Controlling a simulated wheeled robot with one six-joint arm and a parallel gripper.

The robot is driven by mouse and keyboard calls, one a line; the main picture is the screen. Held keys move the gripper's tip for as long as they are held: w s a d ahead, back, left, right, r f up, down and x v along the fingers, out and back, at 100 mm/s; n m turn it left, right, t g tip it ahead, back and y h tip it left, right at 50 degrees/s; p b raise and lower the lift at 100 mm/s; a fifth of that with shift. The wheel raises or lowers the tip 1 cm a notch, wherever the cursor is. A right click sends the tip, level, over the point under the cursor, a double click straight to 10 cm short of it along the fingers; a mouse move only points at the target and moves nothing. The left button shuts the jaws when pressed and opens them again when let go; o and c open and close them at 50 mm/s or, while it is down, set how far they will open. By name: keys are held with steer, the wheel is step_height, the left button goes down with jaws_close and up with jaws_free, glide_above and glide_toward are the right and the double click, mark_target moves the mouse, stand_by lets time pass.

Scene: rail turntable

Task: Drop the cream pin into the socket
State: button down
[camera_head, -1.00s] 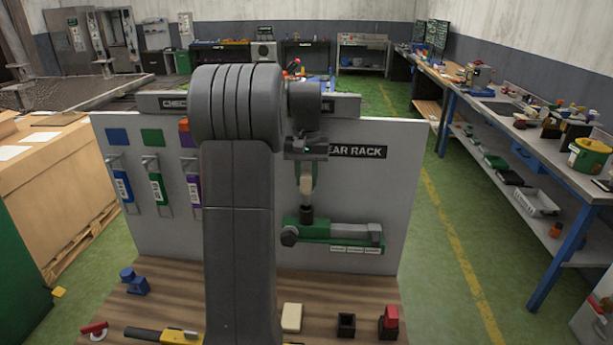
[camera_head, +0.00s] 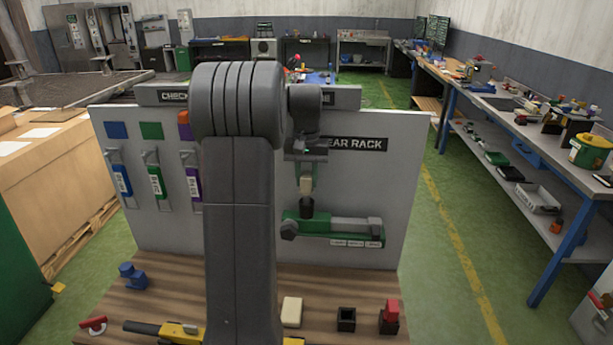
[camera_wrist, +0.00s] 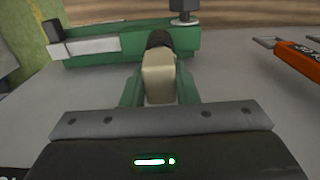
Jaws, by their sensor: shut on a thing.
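A cream block-like piece (camera_head: 307,185), which I take for the cream pin, is between the green fingers of my gripper (camera_head: 307,188), in front of the upright grey board. In the wrist view the piece (camera_wrist: 159,78) sits between the fingertips (camera_wrist: 160,90). A dark round part (camera_head: 307,205) is at its lower end; I cannot tell whether it belongs to the piece or to the green latch-like fixture (camera_head: 300,229) just below. A small black open-topped square holder (camera_head: 346,318) stands on the wooden bench, perhaps the socket. The gripper is well above it.
On the bench (camera_head: 250,283) are a cream block (camera_head: 291,312), a dark holder with a red piece (camera_head: 390,316), a blue piece (camera_head: 133,279) and a yellow-and-black tool (camera_head: 172,331). Coloured tagged hooks hang on the board (camera_head: 240,130) at left.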

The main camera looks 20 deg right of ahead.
steer(key=shift+f+b, duration=0.75)
steer(key=shift+f, duration=0.75)
steer(key=c, duration=1.1)
jaws_free()
steer(key=shift+o, duration=0.2)
step_height(320, 180, up, 14)
steer(key=shift+b, duration=0.35)
steer(key=shift+f, duration=0.1)
